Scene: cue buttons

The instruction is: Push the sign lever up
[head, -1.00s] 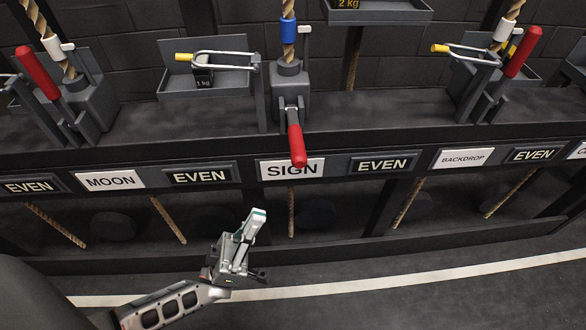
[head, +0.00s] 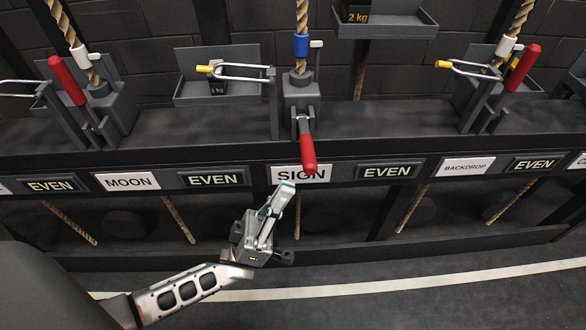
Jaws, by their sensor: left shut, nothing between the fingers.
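The sign lever (head: 308,152) has a red handle that hangs down and forward from its grey rope lock (head: 302,92), above the white SIGN label (head: 288,175). A rope with a blue band (head: 301,45) runs up from that lock. My left gripper (head: 287,187) is shut and empty. It points up, in front of the rail, and its tips overlap the lower part of the SIGN label in the picture, below and slightly left of the red handle's end. I see a gap between tips and handle. My right gripper is not in view.
The MOON lever (head: 67,82) at left and BACKDROP lever (head: 523,68) at right stand raised. Wire loops with yellow grips hang near the locks, one by a tray (head: 190,92) with a 1 kg weight. A label rail (head: 340,172) runs across the front.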

